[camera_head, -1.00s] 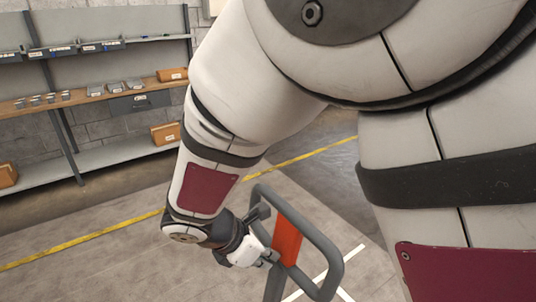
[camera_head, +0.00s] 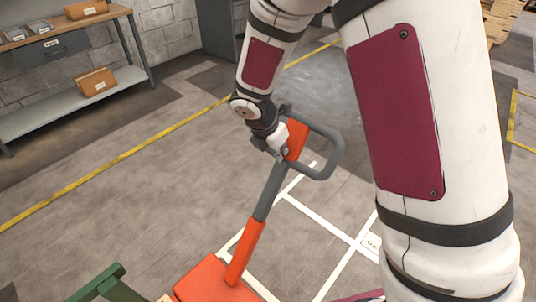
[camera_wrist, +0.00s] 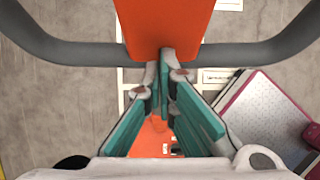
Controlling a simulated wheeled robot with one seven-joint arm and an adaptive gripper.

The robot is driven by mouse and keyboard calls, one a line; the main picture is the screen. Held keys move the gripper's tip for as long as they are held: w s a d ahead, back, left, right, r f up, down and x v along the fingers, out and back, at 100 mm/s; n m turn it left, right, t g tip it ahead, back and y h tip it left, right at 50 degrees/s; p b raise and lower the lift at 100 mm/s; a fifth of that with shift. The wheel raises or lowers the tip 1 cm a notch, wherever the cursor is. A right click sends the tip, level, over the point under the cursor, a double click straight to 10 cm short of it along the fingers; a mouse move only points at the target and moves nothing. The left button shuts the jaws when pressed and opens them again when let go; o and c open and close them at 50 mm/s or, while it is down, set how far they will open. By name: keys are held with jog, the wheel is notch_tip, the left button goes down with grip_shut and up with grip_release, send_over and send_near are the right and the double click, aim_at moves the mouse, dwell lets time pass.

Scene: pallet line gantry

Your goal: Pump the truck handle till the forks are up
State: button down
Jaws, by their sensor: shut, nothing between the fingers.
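The truck handle (camera_head: 325,165) is a grey tube loop with an orange plate (camera_head: 296,138), on a grey and orange shaft (camera_head: 246,250) that rises tilted from an orange truck body (camera_head: 212,282). My gripper (camera_head: 281,153) is at the near left side of the loop. In the wrist view the two teal-padded fingers (camera_wrist: 164,78) have their tips close together at the grey crossbar (camera_wrist: 90,54), just under the orange plate (camera_wrist: 165,22). The fingers are shut with nothing held; whether the tips touch the bar is unclear. The forks are not visible.
A workbench with shelf (camera_head: 75,100) holds cardboard boxes at the upper left. A green part (camera_head: 105,284) shows at the lower left. Wooden pallets (camera_head: 508,18) stand at the upper right. White and yellow lines mark the grey floor, which is open left of the truck.

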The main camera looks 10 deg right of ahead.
jog(key=shift+w+d+f, duration=0.35)
jog(key=shift+w+d, duration=0.1)
jog(key=shift+d, duration=0.15)
